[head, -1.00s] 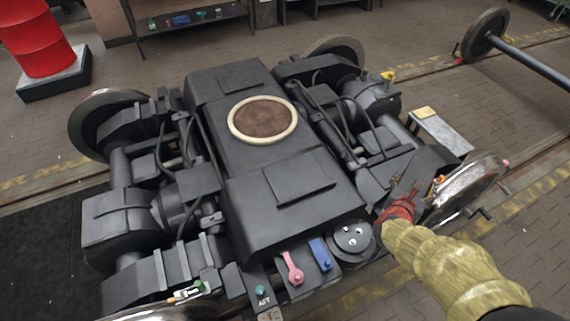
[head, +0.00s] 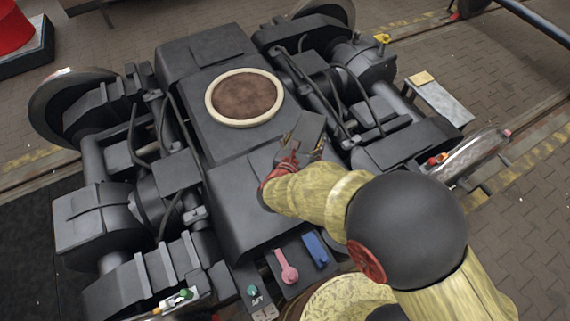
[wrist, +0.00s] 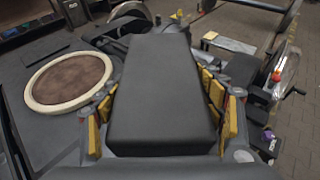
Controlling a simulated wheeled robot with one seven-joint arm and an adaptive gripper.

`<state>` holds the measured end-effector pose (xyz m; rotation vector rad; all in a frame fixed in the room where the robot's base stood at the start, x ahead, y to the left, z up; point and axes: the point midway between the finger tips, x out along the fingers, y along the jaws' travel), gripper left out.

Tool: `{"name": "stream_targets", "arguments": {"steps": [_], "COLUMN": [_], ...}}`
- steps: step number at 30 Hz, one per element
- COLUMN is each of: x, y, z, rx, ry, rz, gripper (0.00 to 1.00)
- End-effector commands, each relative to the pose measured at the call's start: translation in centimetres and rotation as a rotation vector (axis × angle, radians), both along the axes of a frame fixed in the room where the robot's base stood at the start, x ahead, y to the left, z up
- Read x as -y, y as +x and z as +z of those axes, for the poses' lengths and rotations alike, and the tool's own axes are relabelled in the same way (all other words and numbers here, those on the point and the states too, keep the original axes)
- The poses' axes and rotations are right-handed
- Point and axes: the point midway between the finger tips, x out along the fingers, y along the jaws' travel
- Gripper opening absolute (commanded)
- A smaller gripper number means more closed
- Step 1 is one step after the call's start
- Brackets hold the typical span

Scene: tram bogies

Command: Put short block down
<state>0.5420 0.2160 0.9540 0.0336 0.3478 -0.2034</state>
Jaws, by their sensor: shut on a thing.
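The short block (head: 306,130) is a dark grey box, held over the flat grey top of the bogie in the head view. In the wrist view the block (wrist: 162,85) fills the middle, with yellow finger pads pressed on its left and right sides. My gripper (head: 290,160), red at the wrist, is shut on it. The block is right of and nearer than the round brown pad with a cream rim (head: 244,97). I cannot tell whether its underside touches the bogie top (head: 240,195), because the block and arm hide that place.
Cables and pipes (head: 318,92) run along the right side of the bogie. A pink lever (head: 286,268) and a blue lever (head: 316,250) stand at its near end. A shiny wheel (head: 470,158) and a grey bench with a tan item (head: 438,100) are to the right.

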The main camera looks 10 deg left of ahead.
Motion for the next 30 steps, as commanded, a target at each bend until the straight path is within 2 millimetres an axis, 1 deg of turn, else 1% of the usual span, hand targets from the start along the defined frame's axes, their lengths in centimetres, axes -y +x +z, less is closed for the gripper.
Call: {"name": "stream_targets", "arguments": {"steps": [1,3,5,9,12,15,18,21,23,26,30], "x": [-1.9,-3.9,-5.5,-8.7,-10.3,-11.5,-12.2,-12.5,-12.4,-12.2,-11.7], "y": [-1.1,-2.7,-4.1,-7.7,-10.0,-11.8,-13.1,-13.6,-13.3,-11.9,-9.2], "z": [-0.7,-1.6,-2.3,-3.8,-4.7,-5.3,-5.7,-6.0,-6.2,-6.9,-8.3], "rx": [0.003,0.003,0.003,0.004,0.004,0.005,0.005,0.005,0.005,0.005,0.004], "ry": [-0.001,-0.001,-0.002,0.000,-0.002,-0.001,0.000,0.000,0.001,0.002,0.000], "rz": [0.015,0.025,0.032,0.048,0.056,0.062,0.065,0.065,0.064,0.060,0.059], "gripper": [0.11,0.11,0.11,0.11,0.11,0.11,0.11,0.11,0.11,0.11,0.11]}}
